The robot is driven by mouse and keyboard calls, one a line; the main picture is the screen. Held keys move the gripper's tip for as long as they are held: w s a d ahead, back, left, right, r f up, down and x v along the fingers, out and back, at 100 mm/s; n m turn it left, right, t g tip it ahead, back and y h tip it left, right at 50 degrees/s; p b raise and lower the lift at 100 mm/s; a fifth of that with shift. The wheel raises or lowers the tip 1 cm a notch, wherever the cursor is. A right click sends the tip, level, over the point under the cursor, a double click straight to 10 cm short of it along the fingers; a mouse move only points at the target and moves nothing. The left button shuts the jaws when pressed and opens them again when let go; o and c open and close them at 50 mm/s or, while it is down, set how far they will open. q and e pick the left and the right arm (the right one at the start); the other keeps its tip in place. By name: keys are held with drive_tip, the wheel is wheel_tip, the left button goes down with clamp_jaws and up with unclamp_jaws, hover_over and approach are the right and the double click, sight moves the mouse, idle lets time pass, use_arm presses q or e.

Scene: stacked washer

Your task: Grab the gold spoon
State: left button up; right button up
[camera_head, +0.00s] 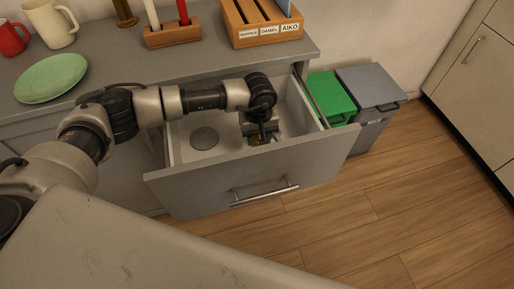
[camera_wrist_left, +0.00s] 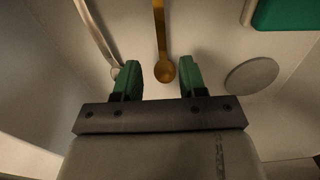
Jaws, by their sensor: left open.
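The gold spoon (camera_wrist_left: 159,30) lies on the floor of the open drawer (camera_head: 160,176). In the left wrist view its handle points up and its bowl sits between my left gripper's two green fingers. My left gripper (camera_wrist_left: 160,74) is open, with a gap on both sides of the spoon. In the head view the same gripper (camera_head: 262,138) reaches down into the drawer, and the wrist largely hides the spoon there. I cannot tell the exact height of the fingers above the drawer floor. My right gripper is not in view.
In the wrist view a silver utensil (camera_wrist_left: 94,32) lies left of the spoon, another thin one (camera_wrist_left: 248,12) right. A grey disc (camera_wrist_left: 251,76) and a green item (camera_wrist_left: 285,13) are farther right. The drawer walls are close around. Green (camera_head: 330,96) and grey (camera_head: 372,86) bins stand beside the cabinet.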

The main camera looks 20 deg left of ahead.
use_arm(q)
drive_tip(key=f, duration=0.5)
drive_tip(key=shift+w+a, duration=0.1)
drive_tip(key=shift+a, duration=0.15)
drive_tip(key=shift+c, duration=0.4)
clamp_jaws()
